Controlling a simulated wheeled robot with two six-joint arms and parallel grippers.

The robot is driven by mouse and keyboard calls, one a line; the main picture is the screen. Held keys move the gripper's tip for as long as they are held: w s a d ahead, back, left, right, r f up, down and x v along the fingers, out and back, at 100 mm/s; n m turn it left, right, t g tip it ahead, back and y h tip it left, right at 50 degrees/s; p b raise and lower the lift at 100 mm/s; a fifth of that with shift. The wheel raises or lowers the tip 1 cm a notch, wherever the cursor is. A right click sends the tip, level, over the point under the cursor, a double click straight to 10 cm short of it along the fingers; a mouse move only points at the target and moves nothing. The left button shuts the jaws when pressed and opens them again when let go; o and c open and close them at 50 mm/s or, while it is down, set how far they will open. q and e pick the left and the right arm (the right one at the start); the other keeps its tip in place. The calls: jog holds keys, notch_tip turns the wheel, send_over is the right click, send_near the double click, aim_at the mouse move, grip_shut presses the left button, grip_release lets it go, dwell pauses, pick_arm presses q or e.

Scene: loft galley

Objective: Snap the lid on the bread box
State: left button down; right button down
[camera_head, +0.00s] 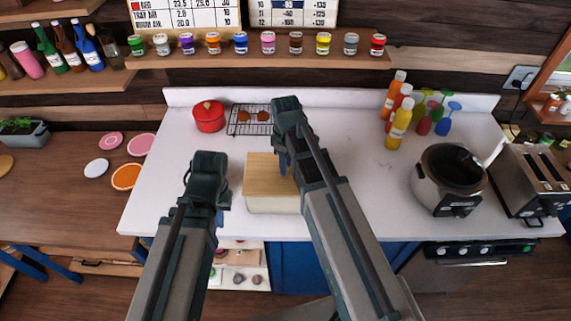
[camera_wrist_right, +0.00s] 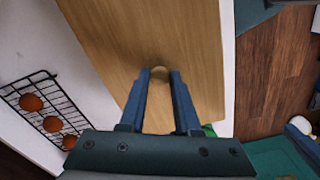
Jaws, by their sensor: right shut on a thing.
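The bread box (camera_head: 272,205) is a cream box near the front edge of the white counter. Its light wooden lid (camera_head: 262,184) lies over the top, and I cannot tell whether it is fully seated. The lid (camera_wrist_right: 130,35) fills the middle of the right wrist view. My right gripper (camera_head: 284,162) is over the lid, pointing down.
A red pot (camera_head: 209,116) and a wire rack (camera_head: 249,120) with round brown items stand behind the box. Bottles (camera_head: 398,124), coloured glasses, a cooker (camera_head: 447,180) and a toaster (camera_head: 534,180) are to the right. The counter between box and cooker is clear.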

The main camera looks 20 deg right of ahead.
dwell(0.4)
jog(key=shift+c, duration=0.3)
grip_release()
jog(key=shift+r, duration=0.1)
jog(key=shift+r+p, duration=3.4)
jog(key=shift+p, duration=0.15)
grip_shut()
jog(key=shift+f+b, duration=2.25)
jog(key=shift+b, duration=0.05)
dwell(0.5)
